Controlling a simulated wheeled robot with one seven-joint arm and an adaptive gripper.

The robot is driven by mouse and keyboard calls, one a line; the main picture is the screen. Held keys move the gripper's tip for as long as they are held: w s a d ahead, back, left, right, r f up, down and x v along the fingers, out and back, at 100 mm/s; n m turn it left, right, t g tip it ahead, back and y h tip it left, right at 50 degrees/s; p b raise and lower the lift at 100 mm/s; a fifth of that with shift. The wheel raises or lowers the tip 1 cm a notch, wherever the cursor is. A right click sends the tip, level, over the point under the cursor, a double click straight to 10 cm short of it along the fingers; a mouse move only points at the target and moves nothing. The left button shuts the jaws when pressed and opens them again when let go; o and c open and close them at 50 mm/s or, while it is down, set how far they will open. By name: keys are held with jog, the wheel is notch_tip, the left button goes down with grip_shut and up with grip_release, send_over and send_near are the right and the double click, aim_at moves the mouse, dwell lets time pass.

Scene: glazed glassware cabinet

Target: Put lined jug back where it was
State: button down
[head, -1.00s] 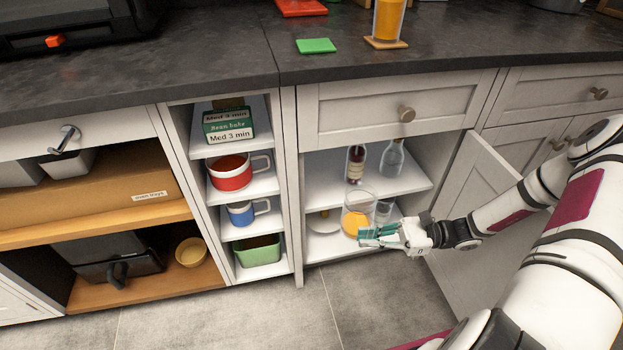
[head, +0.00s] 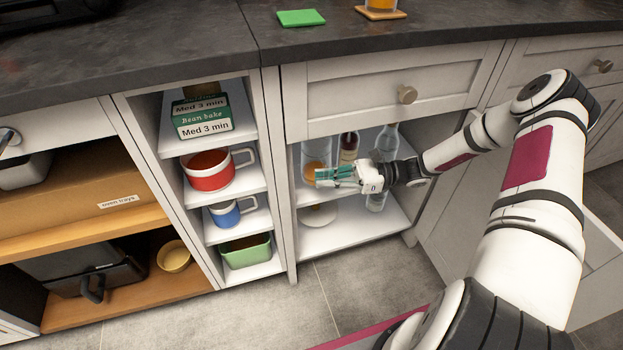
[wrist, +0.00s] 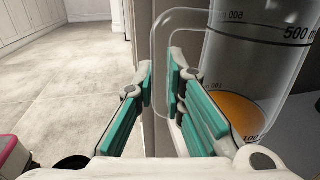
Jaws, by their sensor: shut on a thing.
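The lined jug (head: 316,150) is clear, with dark measuring marks and orange at its bottom. In the head view it is upright at the left of the upper shelf's opening, beside a dark bottle. My gripper (head: 335,177) is at its lower right. In the wrist view the jug (wrist: 262,65) fills the right side, and its clear handle (wrist: 160,50) runs between my teal-padded fingers (wrist: 162,85), which are shut on it. I cannot tell whether the jug's base touches the shelf.
A dark bottle (head: 348,147) and a clear bottle (head: 388,140) stand on the upper shelf (head: 312,192). The lower shelf (head: 345,238) holds a clear glass (head: 376,203) and a pale round item (head: 318,215), with bare room in front. The cabinet door stands open at right.

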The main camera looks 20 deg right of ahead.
aim_at(307, 175)
jog(key=w, duration=0.2)
jog(key=w+a+b, duration=0.1)
jog(key=w, duration=0.1)
jog(key=w+a+b, duration=0.1)
jog(key=w, duration=0.1)
jog(key=shift+d+f+b, duration=0.1)
jog(key=shift+f+b, duration=0.9)
jog(key=shift+f, duration=0.7)
jog(key=shift+f, duration=0.1)
jog(key=shift+f, duration=0.1)
jog(key=c, duration=1.7)
grip_release()
jog(key=shift+s, duration=0.1)
jog(key=shift+o, duration=0.2)
jog(key=shift+d+r, duration=0.2)
jog(key=shift+s+d+p, duration=0.25)
jog(key=shift+d+p, duration=0.15)
jog(key=shift+d, duration=0.75)
jog(key=shift+s+d+p, duration=0.25)
jog(key=shift+d+p, duration=0.1)
jog(key=shift+d, duration=0.85)
jog(key=shift+s+d+p, duration=0.25)
jog(key=shift+d+p, duration=0.15)
jog(key=shift+d, duration=0.75)
